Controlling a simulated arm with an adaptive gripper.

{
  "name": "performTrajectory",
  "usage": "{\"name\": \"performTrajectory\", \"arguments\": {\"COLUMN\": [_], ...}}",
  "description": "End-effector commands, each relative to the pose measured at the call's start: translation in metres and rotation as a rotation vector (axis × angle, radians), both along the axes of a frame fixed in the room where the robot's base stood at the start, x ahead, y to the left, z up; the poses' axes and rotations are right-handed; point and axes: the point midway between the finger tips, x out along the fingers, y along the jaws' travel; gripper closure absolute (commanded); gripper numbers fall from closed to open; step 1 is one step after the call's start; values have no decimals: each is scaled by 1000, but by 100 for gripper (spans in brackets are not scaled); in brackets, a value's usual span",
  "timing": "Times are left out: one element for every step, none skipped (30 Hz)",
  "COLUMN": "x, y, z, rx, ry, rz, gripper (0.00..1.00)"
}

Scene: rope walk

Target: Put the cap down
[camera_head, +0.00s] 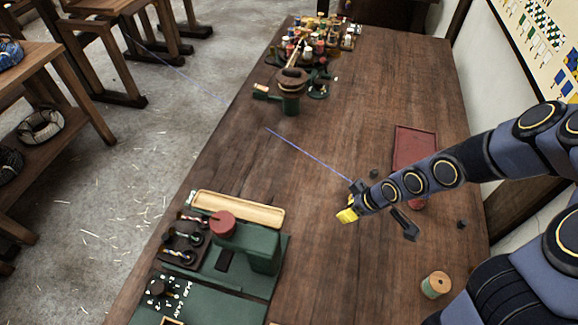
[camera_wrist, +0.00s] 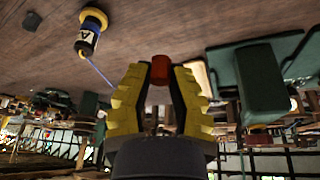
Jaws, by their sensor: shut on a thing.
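My gripper (camera_head: 347,215) has yellow fingers and hangs over the middle of the dark wooden table, right of the green machine. In the wrist view, the fingertips (camera_wrist: 160,72) are closed on a small red cylindrical piece (camera_wrist: 160,67), which looks like the cap. Its lower part is hidden between the fingers. In the head view, I cannot make out the held piece at the yellow tips. I cannot tell its height over the table.
The green machine (camera_head: 262,248) with a red round top (camera_head: 222,223) and a wooden tray (camera_head: 240,208) stand left. A blue spool (camera_wrist: 88,38) trails a thread. Bare table (camera_head: 340,100) lies beyond.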

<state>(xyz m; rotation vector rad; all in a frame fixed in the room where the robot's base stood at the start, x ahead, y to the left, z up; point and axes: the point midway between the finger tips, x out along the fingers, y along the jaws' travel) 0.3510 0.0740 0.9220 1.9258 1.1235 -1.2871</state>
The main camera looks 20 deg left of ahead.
Motion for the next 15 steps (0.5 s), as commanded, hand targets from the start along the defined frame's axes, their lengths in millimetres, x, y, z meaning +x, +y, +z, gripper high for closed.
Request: {"name": "performTrajectory", "arguments": {"x": [0,1,2,3,4,7,9,11,15,19,23,30,36,42,51], "y": [-3,-4,-6,-8,-10,-13,-15,-17,-19,-21,-22,-22,-20,-17,-12], "z": [-1,-2,-3,-3,-4,-5,-5,-5,-5,-4,-3,-1,1,4,9], "rx": [-3,-6,-4,-5,-6,-7,-7,-7,-7,-6,-7,-8,-8,-5,-2], "ry": [2,2,1,0,1,0,-1,-1,-2,-5,-6,-7,-9,-11,-14], "rz": [-17,-32,-58,-80,-108,-147,-183,-223,-282,-332,-388,-473,-545,-616,-707], "gripper": [100,100,100,100,100,100,100,100,100,100,100,100,100,100,100]}}
